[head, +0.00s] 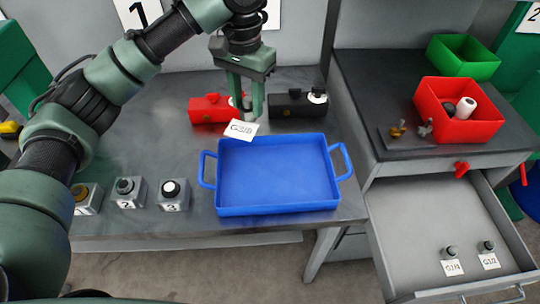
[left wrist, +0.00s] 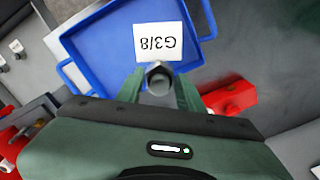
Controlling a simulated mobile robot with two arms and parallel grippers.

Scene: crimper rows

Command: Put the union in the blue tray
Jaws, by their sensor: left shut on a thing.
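My left gripper (head: 247,113) is shut on the union, a small grey metal fitting (left wrist: 158,77) with a white G3/8 tag (left wrist: 158,42). In the head view the tag (head: 241,129) shows below the fingers, and the fingers mostly hide the union. The gripper is near the far rim of the blue tray (head: 275,207), with the tag overlapping that rim in the picture. The blue tray is empty and also shows in the left wrist view (left wrist: 100,45). My right gripper is not in view.
A red block (head: 207,110) and a black block (head: 293,107) stand behind the tray. Numbered grey blocks (head: 129,193) stand to its left. At right are an open drawer (head: 430,225) with two tagged fittings, a red bin (head: 470,127) and a green bin (head: 463,62).

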